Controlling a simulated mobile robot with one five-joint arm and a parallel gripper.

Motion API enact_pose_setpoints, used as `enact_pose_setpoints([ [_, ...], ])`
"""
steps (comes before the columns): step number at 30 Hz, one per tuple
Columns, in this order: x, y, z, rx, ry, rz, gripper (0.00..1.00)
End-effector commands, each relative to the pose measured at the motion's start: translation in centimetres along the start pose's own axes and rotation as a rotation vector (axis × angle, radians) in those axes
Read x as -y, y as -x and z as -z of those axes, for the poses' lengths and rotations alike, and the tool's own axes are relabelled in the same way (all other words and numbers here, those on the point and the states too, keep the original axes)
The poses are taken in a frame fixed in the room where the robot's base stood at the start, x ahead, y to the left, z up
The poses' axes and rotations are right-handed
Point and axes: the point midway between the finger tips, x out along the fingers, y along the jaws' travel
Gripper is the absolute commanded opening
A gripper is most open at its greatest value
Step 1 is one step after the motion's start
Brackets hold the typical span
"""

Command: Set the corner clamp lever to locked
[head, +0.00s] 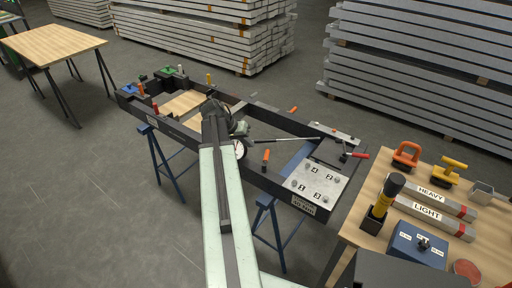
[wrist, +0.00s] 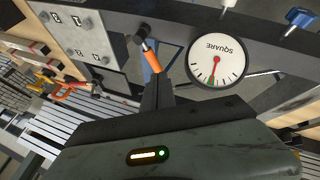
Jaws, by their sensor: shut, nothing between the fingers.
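My gripper (head: 240,128) is over the middle of the dark container frame (head: 180,129), partly hidden by my arm. In the wrist view its dark fingers (wrist: 155,88) are shut and empty. Their tips appear close to an orange-handled lever (wrist: 151,61); I cannot tell whether they touch it. The same lever (head: 265,157) stands on the near rail in the head view. A red-handled lever (head: 357,155) sits at the frame's right end. Other upright handles are at the far end, including a red one (head: 155,105). I cannot tell which lever the task means.
A round gauge marked SQUARE (wrist: 216,61) is on the rail beside the orange lever. A numbered plate (head: 316,183) is at the frame's right end. A wooden bench (head: 371,248) with tools and labelled bars stands at right. Stacked beams (head: 425,75) are behind.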

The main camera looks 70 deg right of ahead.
Motion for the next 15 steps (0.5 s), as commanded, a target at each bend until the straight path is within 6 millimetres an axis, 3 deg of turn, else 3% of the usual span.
enact_pose_setpoints([
  [12, 0.9, -7.8, -0.4, -0.003, 0.005, 0.003, 0.00],
  [15, 0.8, -8.9, -0.3, -0.004, 0.007, 0.004, 0.00],
])
